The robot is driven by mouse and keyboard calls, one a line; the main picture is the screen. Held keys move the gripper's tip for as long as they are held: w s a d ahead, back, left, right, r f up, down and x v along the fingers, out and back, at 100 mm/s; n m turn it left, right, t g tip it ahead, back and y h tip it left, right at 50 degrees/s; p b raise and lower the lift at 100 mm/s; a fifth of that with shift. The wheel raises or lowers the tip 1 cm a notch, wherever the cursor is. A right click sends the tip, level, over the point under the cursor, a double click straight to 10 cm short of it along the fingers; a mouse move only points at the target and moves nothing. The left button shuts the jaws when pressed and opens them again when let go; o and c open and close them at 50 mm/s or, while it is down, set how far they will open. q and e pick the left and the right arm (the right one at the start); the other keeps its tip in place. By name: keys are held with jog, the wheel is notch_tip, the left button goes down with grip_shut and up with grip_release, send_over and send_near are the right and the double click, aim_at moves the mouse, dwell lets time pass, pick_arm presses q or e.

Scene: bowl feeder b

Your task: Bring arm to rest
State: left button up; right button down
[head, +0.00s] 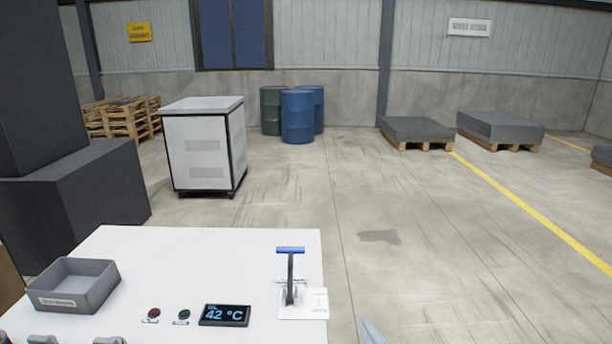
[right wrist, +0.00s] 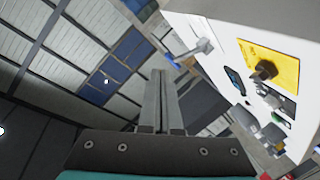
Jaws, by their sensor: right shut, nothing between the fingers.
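My right gripper (right wrist: 158,78) shows in the right wrist view with its two fingers together and nothing between them. In the head view only a pale tip of my right arm or gripper (head: 372,333) shows at the bottom edge, to the right of the white console (head: 215,258). It appears apart from the console. My left gripper is in neither view.
The console carries an upright lever with a blue handle (head: 290,251), a display reading 42 °C (head: 224,315), red (head: 153,314) and green (head: 184,315) buttons, and a grey tray (head: 108,276). A yellow plate (right wrist: 272,62) shows in the wrist view. Floor right of the console is clear.

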jog(key=s+d+f+m+g+h, duration=0.2)
jog(key=s+d+f+m+g, duration=0.3)
jog(key=s, duration=0.6)
jog(key=s+f+m+g+h, duration=0.1)
jog(key=s+f+m+g, duration=0.3)
jog(key=s+f+g, duration=0.55)
jog(key=s+f+t+b, duration=0.1)
jog(key=s+f+b, duration=0.2)
jog(key=f, duration=2.1)
jog(key=s+d+f+g+b, duration=0.1)
jog(key=s+d+f+b, duration=0.2)
jog(key=s+f, duration=1.2)
jog(key=shift+s+f+n, duration=0.2)
jog(key=shift+f+n, duration=0.2)
jog(key=shift+f, duration=0.05)
